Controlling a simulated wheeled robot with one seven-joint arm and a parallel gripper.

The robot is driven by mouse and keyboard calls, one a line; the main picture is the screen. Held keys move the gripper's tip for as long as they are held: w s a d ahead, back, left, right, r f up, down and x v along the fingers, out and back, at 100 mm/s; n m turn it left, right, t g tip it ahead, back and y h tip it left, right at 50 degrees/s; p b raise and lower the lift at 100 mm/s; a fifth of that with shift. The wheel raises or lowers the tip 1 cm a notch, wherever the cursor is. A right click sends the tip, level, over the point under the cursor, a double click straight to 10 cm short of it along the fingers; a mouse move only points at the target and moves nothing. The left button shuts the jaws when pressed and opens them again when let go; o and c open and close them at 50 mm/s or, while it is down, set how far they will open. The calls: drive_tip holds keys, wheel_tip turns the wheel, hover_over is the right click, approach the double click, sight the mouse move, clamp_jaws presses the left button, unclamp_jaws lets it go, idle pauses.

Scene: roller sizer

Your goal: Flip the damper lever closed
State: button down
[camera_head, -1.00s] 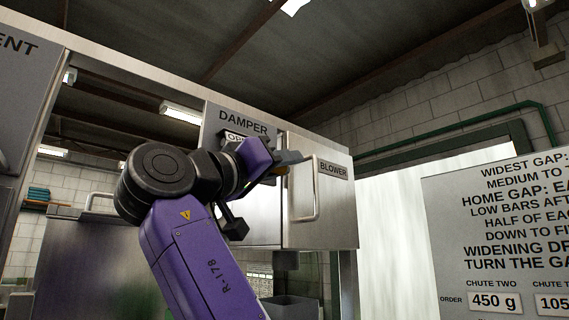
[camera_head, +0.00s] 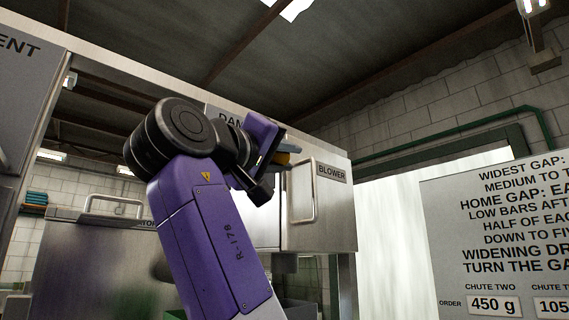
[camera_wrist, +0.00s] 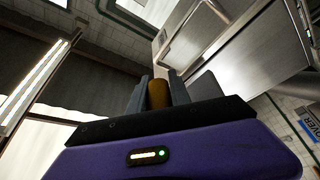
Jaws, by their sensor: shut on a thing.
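The damper panel (camera_head: 222,112) is at the upper middle of the head view, and my arm covers most of it, including the rest of its label. A brown-orange grip (camera_wrist: 158,95), which looks like the damper lever's handle, sits between the two grey fingers of my gripper (camera_wrist: 158,92) in the wrist view. My gripper is shut on it. In the head view my gripper (camera_head: 287,158) is in front of the panel's right part, and a bit of orange shows at its fingers. The lever's pivot and its exact angle are hidden.
The blower door (camera_head: 330,205), with a tall metal handle (camera_head: 302,190), is just right of my gripper. A sign board (camera_head: 500,240) stands at the right. A metal cabinet (camera_head: 90,255) with a bar handle is at the left.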

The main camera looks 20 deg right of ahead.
drive_tip(key=r+n, duration=0.1)
drive_tip(key=r+n+y, duration=0.1)
drive_tip(key=n, duration=0.1)
drive_tip(key=shift+s+t, duration=0.15)
drive_tip(key=shift+t, duration=0.25)
drive_tip(key=n, duration=0.1)
drive_tip(key=n+y, duration=0.1)
drive_tip(key=n, duration=0.1)
drive_tip(key=shift+a+r+y+p, duration=0.1)
drive_tip(key=shift+r+y+p, duration=0.2)
drive_tip(key=shift+r+p, duration=0.1)
drive_tip(key=shift+w+a+r+n+g+y, duration=0.1)
drive_tip(key=shift+w+r+n+g+y, duration=0.15)
drive_tip(key=shift+n, duration=0.7)
drive_tip(key=shift+w+r+n+g+y, duration=0.2)
drive_tip(key=shift+w+n+g+y, duration=0.1)
drive_tip(key=shift+n, duration=0.6)
drive_tip(key=shift+w+a+r+n+g+y, duration=0.1)
drive_tip(key=shift+w+r+n+g+y, duration=0.15)
drive_tip(key=shift+n, duration=0.7)
drive_tip(key=c, duration=1.2)
unclamp_jaws()
drive_tip(key=shift+w, duration=0.1)
drive_tip(key=shift+f, duration=0.1)
drive_tip(key=b+v, duration=0.2)
drive_tip(key=v, duration=0.5)
drive_tip(key=shift+s+a, duration=0.25)
drive_tip(key=shift+s, duration=0.05)
